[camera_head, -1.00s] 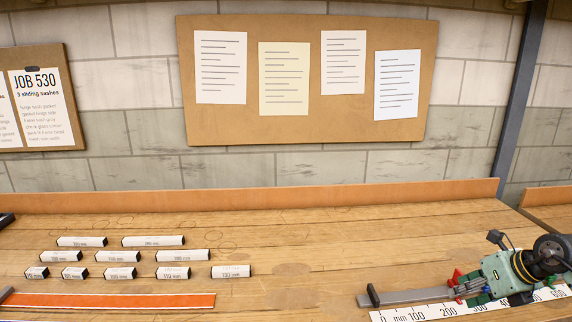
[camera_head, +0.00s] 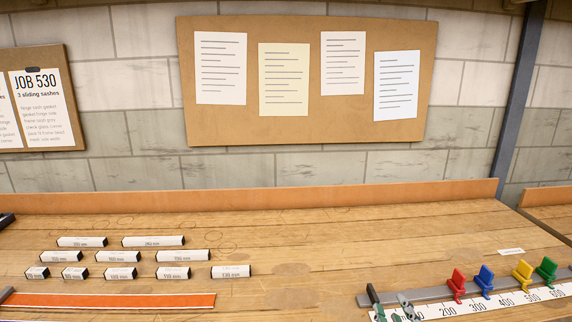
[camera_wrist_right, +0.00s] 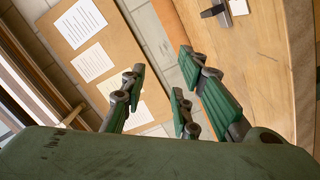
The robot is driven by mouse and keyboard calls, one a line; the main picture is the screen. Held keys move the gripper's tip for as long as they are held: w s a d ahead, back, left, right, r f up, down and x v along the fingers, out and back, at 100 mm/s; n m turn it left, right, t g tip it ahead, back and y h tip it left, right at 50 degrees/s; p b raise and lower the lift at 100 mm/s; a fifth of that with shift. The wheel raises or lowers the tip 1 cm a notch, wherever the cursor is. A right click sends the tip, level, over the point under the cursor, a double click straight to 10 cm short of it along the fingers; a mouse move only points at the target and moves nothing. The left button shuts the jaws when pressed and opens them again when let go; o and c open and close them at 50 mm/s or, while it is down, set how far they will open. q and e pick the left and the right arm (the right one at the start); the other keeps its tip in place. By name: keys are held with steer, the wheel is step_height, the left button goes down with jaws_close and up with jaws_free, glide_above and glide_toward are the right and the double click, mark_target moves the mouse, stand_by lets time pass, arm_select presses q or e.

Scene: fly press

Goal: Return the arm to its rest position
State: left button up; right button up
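My right gripper (camera_head: 396,312) shows only as fingertips at the bottom edge of the head view, in front of the left end of the ruler. In the right wrist view my right gripper (camera_wrist_right: 160,88) has its green-padded fingers spread apart, with nothing between them. My right arm is otherwise out of the head view. My left gripper is not in view.
A white ruler (camera_head: 478,307) and grey rail (camera_head: 430,287) carry red (camera_head: 457,283), blue (camera_head: 485,279), yellow (camera_head: 523,273) and green (camera_head: 546,270) clips. Several labelled bars (camera_head: 118,256) lie left, behind an orange strip (camera_head: 120,301). The bench middle is clear.

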steer(key=s+d+f+m+g+h, duration=0.1)
steer(key=s+f+m+g, duration=0.55)
steer(key=s+f, duration=0.65)
steer(key=s+a+f+m+g+y, duration=0.1)
steer(key=s+a+f+g, duration=0.15)
steer(key=s, duration=0.55)
steer(key=s+a+f+m+g+y, duration=0.1)
steer(key=s+a+f+g, duration=0.2)
steer(key=s, duration=0.4)
steer(key=s+d+f+g, duration=0.1)
steer(key=s+f+g, duration=0.1)
steer(key=f, duration=1.2)
steer(key=s+f+g, duration=0.1)
steer(key=s+f, duration=0.1)
steer(key=f, duration=1.2)
steer(key=s+d+f+g, duration=0.1)
steer(key=s+d+f, duration=0.2)
steer(key=s+f, duration=1.1)
steer(key=shift+s+f, duration=0.2)
steer(key=shift+s, duration=0.75)
